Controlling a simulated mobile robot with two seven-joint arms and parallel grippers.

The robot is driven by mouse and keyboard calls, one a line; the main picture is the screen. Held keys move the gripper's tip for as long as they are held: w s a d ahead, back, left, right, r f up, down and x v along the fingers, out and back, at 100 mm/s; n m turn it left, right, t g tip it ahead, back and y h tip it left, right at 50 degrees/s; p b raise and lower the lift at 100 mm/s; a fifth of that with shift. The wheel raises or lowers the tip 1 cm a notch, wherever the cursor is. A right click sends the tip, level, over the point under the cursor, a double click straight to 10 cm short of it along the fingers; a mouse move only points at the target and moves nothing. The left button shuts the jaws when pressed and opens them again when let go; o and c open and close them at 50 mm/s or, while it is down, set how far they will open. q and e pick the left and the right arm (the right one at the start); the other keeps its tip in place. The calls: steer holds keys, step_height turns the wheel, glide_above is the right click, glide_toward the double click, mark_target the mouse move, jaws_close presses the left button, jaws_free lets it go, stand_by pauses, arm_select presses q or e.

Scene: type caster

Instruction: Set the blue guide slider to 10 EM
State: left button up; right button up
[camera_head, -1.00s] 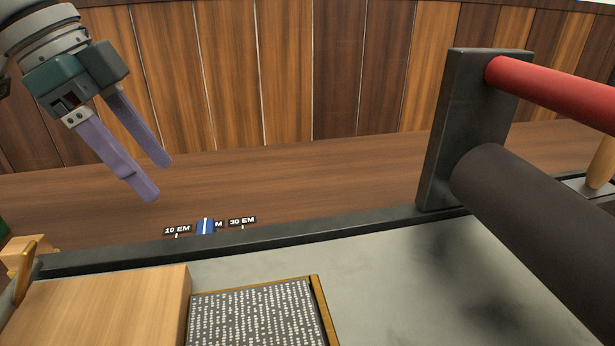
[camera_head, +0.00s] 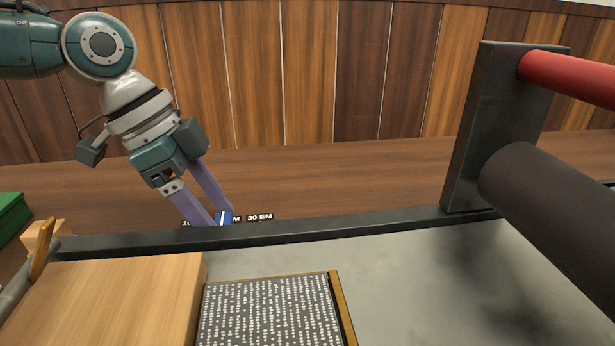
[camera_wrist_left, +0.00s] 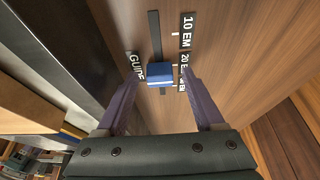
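The blue guide slider (camera_head: 223,218) stands on the table behind the black rail, and also shows in the left wrist view (camera_wrist_left: 160,73) on a dark slot. It sits beside the 20 EM label (camera_wrist_left: 184,65). My right gripper is out of view.
The black rail (camera_head: 330,225) runs just in front of the slider. A wooden block (camera_head: 110,290) and a framed block of type (camera_head: 270,310) lie nearer. A dark roller (camera_head: 550,200) and red bar (camera_head: 575,80) stand right. A green box (camera_head: 14,215) is left.

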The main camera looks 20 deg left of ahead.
arm_select(q)
jaws_close()
stand_by(0.3)
stand_by(0.9)
steer(key=shift+a, duration=0.1)
